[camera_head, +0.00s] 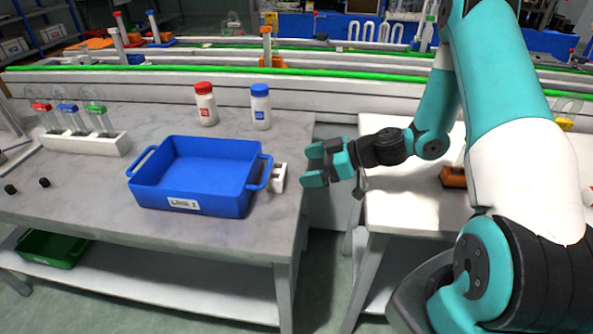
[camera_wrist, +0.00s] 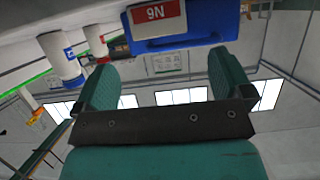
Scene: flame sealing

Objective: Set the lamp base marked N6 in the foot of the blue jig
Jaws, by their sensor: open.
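A small white block (camera_head: 279,178) stands on the left table against the right end of the blue tray. In the wrist view, which is upside down, a red plate marked N6 (camera_wrist: 157,13) shows at the top edge, in front of the tray; it seems to be this block's face. My gripper (camera_head: 313,165) is open and empty, just right of the block and apart from it, above the gap between the tables. Its two fingers also show spread in the wrist view (camera_wrist: 160,65). I cannot make out a blue jig for certain.
The blue tray (camera_head: 160,195) has its right handle close to the block. A red-capped bottle (camera_head: 206,108) and a blue-capped bottle (camera_head: 261,110) stand behind. A tube rack (camera_head: 85,145) is at left. An orange stand (camera_head: 453,176) sits on the right table, whose front left is clear.

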